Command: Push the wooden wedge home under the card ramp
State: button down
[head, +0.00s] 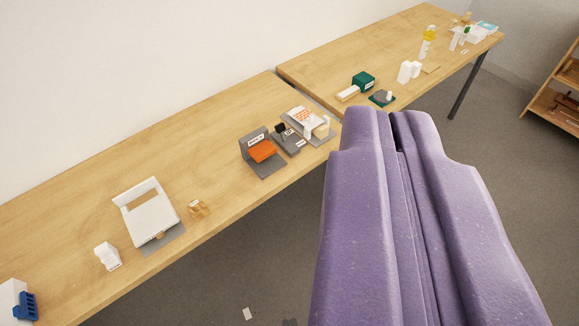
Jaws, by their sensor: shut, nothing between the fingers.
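A white ramp-like piece (150,212), seemingly the card ramp, stands on a grey base (175,238) near the front edge of the left table. A small wood-coloured piece (158,236) shows at its front lower edge; it may be the wedge, but it is too small to be sure. Another small wooden piece (197,209) sits just right of the ramp. My gripper (389,115) is purple, shut and empty. It shows well to the right of the ramp, against the floor in front of the tables, touching neither the ramp nor the wooden pieces.
A white block (107,256) stands left of the ramp, and a blue-and-white item (22,303) farther left. Grey stands with an orange pad (262,151) are right of it. A second table (330,67) holds several small items. A shelf (560,95) stands far right. The table behind the ramp is clear.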

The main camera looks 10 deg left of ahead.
aim_at(321, 131)
jog(key=k+u, duration=0.1)
jog(key=k, duration=0.15)
jog(key=i+j+z, duration=0.1)
jog(key=i, duration=0.45)
jog(key=i+j, duration=0.15)
jog(key=i, duration=0.35)
jog(key=i+j+z, duration=0.15)
jog(key=i, duration=0.4)
jog(key=i+j, duration=0.2)
jog(key=i, duration=0.3)
jog(key=l+z, duration=0.05)
